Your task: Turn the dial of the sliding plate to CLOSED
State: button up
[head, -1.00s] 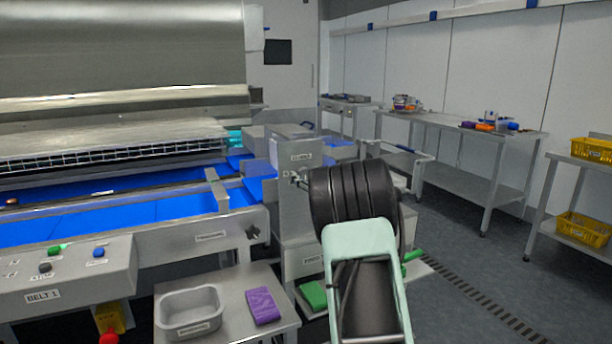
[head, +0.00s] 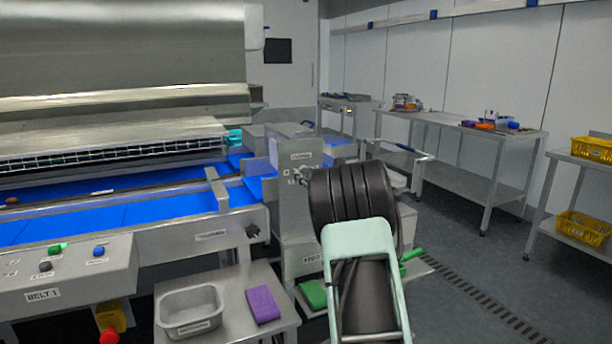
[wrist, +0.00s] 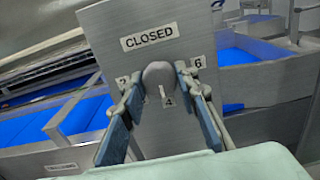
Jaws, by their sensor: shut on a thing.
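The dial (wrist: 160,76) is a grey round knob on an upright grey metal plate (wrist: 103,32). A CLOSED label (wrist: 149,37) is above it, with 2 at its left, 6 at its right and 4 below. A pale mark on the knob points down, near the 4. My gripper (wrist: 160,84) is shut on the dial, one finger on each side. In the head view my gripper (head: 302,178) is at the face of the plate (head: 290,211), and the dial is too small and covered to read.
A blue conveyor belt (head: 120,217) and a control box (head: 75,268) are at the left. A low table with a grey tub (head: 190,308) and a purple sponge (head: 263,304) is in front. Benches stand along the right wall, with open floor before them.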

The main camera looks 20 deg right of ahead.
jog(key=shift+m+p, duration=2.85)
jog(key=shift+m, duration=15.05)
jog(key=o, duration=1.1)
jog(key=shift+o, duration=0.2)
